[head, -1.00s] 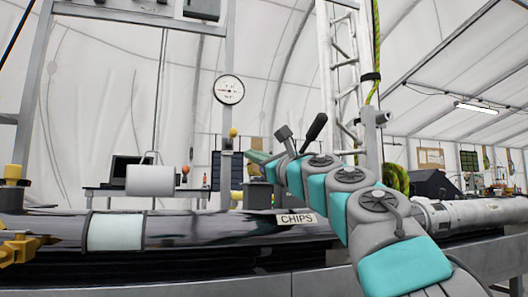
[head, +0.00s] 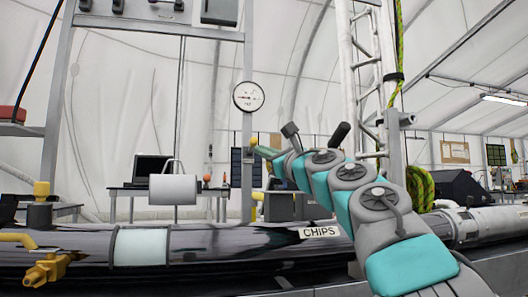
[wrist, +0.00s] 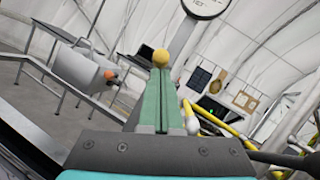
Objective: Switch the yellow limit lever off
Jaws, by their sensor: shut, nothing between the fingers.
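A small yellow ball knob (head: 254,141), which looks like the end of the yellow limit lever, sits by the grey post below the round gauge. The lever's stem is hard to make out. My gripper (head: 259,150) is shut and empty, its green fingertips just below and right of the knob in the head view. In the wrist view the knob (wrist: 162,57) appears right at the tip of my shut fingers (wrist: 163,76) and hides what lies behind it. I cannot tell whether they touch.
The round gauge (head: 249,96) is on the post above the knob. A dark pipe with a CHIPS label (head: 319,232) runs across below my arm. Yellow valve fittings (head: 45,270) are at left. A lattice mast (head: 363,75) is at right.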

